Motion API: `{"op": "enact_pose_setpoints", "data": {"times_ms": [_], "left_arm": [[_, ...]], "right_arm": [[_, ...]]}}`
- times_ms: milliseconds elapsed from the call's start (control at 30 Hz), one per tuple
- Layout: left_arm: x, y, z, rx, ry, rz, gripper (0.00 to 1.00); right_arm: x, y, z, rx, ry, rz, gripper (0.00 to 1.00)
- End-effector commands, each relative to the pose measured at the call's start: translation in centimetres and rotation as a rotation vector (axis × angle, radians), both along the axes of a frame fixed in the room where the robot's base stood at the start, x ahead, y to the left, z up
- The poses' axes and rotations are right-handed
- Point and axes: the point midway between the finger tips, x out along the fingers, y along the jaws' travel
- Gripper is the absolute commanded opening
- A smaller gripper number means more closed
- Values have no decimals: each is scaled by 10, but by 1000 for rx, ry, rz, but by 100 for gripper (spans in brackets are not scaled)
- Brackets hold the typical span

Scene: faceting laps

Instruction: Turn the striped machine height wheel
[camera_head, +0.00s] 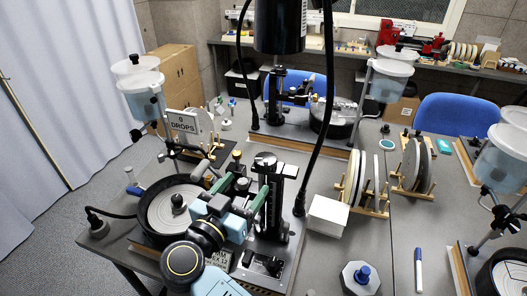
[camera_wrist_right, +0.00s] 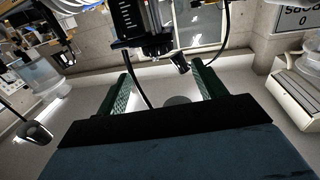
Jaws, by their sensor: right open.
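My right gripper (camera_head: 243,186) is over the near faceting machine, with its two green fingers apart and nothing visible between them. In the right wrist view the open fingers (camera_wrist_right: 160,72) frame a gap, with a dark mast with a white scale (camera_wrist_right: 128,18) beyond. The near machine has a black upright mast (camera_head: 273,205) just right of the fingers and a round lap (camera_head: 165,212) in a dark pan to the left. I cannot surely pick out the height wheel or any stripes. My left gripper is out of view.
A white box (camera_head: 327,216) and a rack of discs (camera_head: 364,183) stand right of the machine. A drip tank (camera_head: 140,84) stands behind left. A blue marker (camera_head: 419,268) lies on the right table.

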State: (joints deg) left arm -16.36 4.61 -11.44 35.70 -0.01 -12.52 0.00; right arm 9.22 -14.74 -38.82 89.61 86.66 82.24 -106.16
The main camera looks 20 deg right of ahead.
Motion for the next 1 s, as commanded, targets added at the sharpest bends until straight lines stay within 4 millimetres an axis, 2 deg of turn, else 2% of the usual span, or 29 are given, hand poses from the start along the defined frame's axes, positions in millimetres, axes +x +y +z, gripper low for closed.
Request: {"op": "enact_pose_setpoints", "data": {"times_ms": [33, 100, 200, 333, 600, 1000], "left_arm": [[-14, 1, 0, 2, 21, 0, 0], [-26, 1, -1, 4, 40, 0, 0], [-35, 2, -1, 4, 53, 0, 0], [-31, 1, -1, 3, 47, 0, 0], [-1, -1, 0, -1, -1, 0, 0], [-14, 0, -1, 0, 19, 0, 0]], "right_arm": [[7, -8, 1, -3, -4, -3, 70], [18, -18, 1, -5, -4, -3, 70], [35, -33, 1, -6, -4, -3, 70], [55, -51, 1, -6, -3, -2, 70], [81, -75, 0, -3, -2, -1, 70], [85, -79, 0, -1, -1, -1, 68]]}}
